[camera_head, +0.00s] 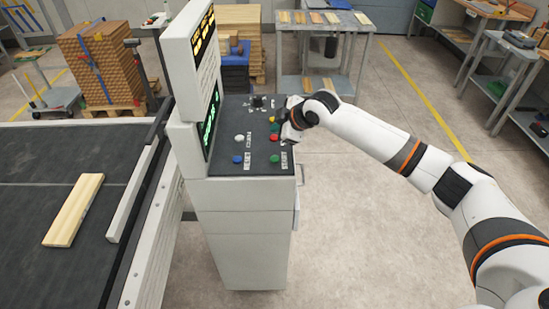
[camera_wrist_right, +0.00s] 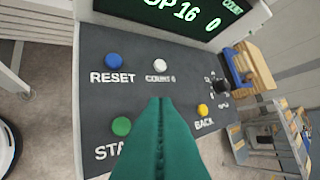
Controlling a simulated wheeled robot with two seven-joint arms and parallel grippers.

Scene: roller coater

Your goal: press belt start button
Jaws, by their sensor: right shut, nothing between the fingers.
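The control panel (camera_head: 224,125) slopes on top of a grey cabinet and carries several coloured buttons. The green start button (camera_head: 283,160) is at its near right corner. In the right wrist view the green button (camera_wrist_right: 121,126) is left of my fingers, above lettering that reads "STA", the rest covered. My right gripper (camera_head: 284,128) is over the panel's right edge near the red button (camera_head: 274,138). In the right wrist view its teal fingers (camera_wrist_right: 160,103) are closed together and empty. They hide the panel part behind them. My left gripper is not in view.
Other buttons are blue "RESET" (camera_wrist_right: 113,61), white (camera_wrist_right: 159,65) and yellow "BACK" (camera_wrist_right: 203,110). A screen housing (camera_head: 199,90) stands along the panel's left side. A wooden board (camera_head: 75,210) lies on the dark conveyor (camera_head: 35,160). Floor right of the cabinet is clear.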

